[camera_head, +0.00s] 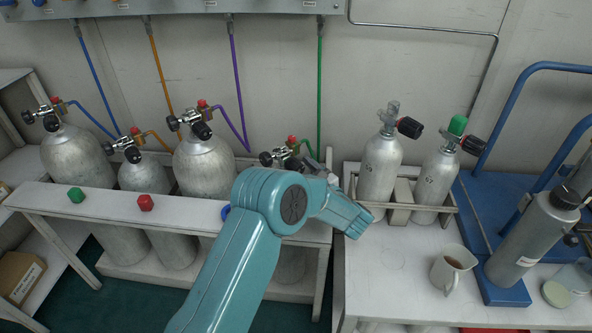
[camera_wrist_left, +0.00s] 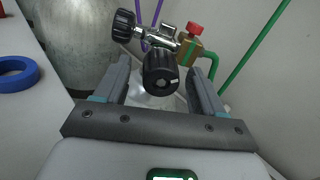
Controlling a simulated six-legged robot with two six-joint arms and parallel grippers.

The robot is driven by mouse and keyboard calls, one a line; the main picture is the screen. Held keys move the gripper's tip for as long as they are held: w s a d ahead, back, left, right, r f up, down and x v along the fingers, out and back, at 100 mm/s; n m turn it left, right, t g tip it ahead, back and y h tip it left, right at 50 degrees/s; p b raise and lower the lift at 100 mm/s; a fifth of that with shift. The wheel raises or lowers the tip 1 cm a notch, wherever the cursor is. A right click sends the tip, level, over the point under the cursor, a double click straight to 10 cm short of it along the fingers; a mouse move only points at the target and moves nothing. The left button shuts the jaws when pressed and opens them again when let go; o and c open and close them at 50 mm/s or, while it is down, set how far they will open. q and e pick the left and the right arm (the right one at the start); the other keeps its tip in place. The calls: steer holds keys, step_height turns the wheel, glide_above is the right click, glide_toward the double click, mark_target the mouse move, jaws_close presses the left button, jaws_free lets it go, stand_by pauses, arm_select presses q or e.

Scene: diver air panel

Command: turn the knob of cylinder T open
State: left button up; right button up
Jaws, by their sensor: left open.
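My left gripper (camera_wrist_left: 161,70) is open, with one finger on each side of a ribbed black knob (camera_wrist_left: 160,76) in the left wrist view. I cannot tell if the fingers touch it. The knob belongs to a chrome valve (camera_wrist_left: 162,38) with a second black knob (camera_wrist_left: 123,25), a brass fitting and a red cap (camera_wrist_left: 195,28). In the head view this is the valve (camera_head: 280,157) with the green hose. My teal left arm hides most of its cylinder and the fingers. No letter T is readable. My right gripper is not in view.
Three more grey cylinders (camera_head: 207,165) with valves and coloured hoses stand in the rack left of my arm. A blue ring (camera_wrist_left: 16,76) lies on the rack's white rail. Two small cylinders (camera_head: 380,168) stand in a holder at right, near a jug (camera_head: 452,268).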

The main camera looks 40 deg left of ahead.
arm_select(q)
steer(key=shift+x, duration=0.85)
steer(key=c, duration=1)
steer(key=shift+f+n+b, duration=0.2)
steer(key=shift+n+b, duration=0.4)
steer(key=shift+b, duration=0.4)
steer(key=shift+c, duration=0.2)
steer(key=n+b, duration=0.2)
steer(key=shift+f+b, duration=0.1)
steer(key=shift+b, duration=0.25)
steer(key=shift+n+b, duration=1)
steer(key=shift+b, duration=0.2)
steer(key=shift+n+b, duration=0.9)
